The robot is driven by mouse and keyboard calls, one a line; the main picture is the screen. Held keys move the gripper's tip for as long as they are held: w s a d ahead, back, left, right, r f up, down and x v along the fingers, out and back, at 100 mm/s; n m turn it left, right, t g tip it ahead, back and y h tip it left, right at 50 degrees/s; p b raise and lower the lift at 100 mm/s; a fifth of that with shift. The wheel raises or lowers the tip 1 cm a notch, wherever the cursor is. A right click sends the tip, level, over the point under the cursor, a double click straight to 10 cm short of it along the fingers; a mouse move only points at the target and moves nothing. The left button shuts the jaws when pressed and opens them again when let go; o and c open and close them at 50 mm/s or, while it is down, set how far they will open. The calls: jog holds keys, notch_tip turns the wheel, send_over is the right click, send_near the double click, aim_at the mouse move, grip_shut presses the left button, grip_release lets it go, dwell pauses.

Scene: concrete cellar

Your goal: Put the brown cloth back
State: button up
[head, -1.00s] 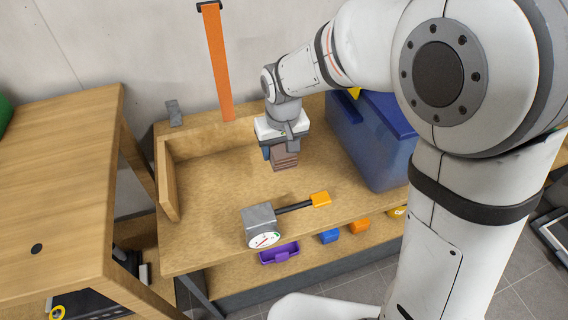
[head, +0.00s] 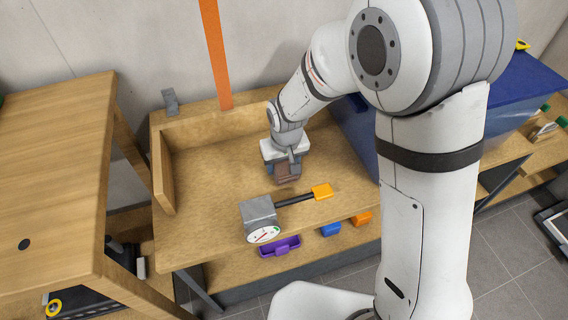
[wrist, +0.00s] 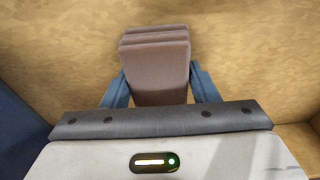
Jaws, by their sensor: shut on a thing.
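The brown cloth (head: 288,174) is a small folded block with layered edges. My gripper (head: 284,168) is shut on it and points down over the wooden bench, towards its back right part. In the wrist view the cloth (wrist: 157,68) sits between the two blue fingers of my gripper (wrist: 160,88). I cannot tell whether the cloth touches the bench top.
The wooden bench (head: 215,190) has a raised back and left edge. A dial gauge (head: 261,222) with an orange-ended handle lies in front of the cloth. A blue bin (head: 362,140) stands to the right. An orange strap (head: 216,55) hangs behind. Bare bench lies left.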

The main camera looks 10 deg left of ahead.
aim_at(285, 167)
jog(key=o, duration=1)
jog(key=shift+f, duration=0.1)
jog(key=shift+c, duration=0.2)
notch_tip(285, 167, up, 12)
jog(key=s+p, duration=0.2)
jog(key=s+d+r+m, duration=0.2)
jog(key=s+d, duration=0.1)
jog(key=d, duration=0.6)
jog(key=s+d+r+m, duration=0.1)
jog(key=s+d, duration=0.3)
jog(key=d, duration=0.5)
jog(key=s+d+r+m+h, duration=0.1)
jog(key=s+d+r+m, duration=0.1)
jog(key=d, duration=0.7)
jog(key=shift+s+d+r+m, duration=0.15)
jog(key=shift+s+r+m, duration=0.35)
jog(key=shift+s, duration=0.6)
jog(key=shift+f, duration=0.1)
